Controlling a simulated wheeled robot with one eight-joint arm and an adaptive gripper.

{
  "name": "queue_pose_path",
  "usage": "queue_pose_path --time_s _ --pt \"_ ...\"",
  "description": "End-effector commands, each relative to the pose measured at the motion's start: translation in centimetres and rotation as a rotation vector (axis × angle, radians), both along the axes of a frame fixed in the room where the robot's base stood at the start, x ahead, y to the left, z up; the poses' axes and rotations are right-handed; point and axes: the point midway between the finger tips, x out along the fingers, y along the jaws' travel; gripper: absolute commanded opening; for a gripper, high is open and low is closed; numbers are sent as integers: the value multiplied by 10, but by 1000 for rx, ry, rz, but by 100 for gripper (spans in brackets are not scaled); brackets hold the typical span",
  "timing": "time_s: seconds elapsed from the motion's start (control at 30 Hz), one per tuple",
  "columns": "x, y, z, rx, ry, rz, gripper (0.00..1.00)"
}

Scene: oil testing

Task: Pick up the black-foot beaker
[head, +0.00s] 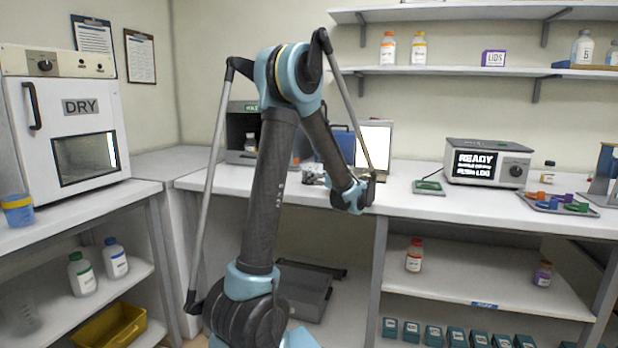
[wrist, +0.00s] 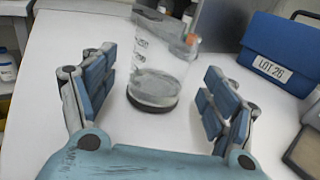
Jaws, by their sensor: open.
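The black-foot beaker (wrist: 158,75) is a clear glass with white markings and a dark ring at its base. In the wrist view it stands upright on the white bench, ahead of my gripper (wrist: 158,92). My gripper is open, with blue padded fingers on the left and right of the beaker, apart from it. In the head view my gripper (head: 318,178) is over the back bench at the end of my arm; the beaker there is mostly hidden and hard to make out.
A blue case (wrist: 283,52) labelled LOT 26 stands right of the beaker. A laptop (head: 374,142) stands behind my wrist. A tester reading READY (head: 487,162) and a tray of coloured pieces (head: 556,205) lie to the right. The bench around the beaker's left is clear.

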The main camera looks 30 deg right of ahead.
Motion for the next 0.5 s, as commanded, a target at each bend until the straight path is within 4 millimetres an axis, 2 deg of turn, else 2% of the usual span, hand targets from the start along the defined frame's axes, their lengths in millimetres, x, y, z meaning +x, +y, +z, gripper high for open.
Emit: queue_pose_path --time_s 0.23,0.5 --pt "13 2 0 0 0 1 79" --pt "47 7 0 0 0 1 79"
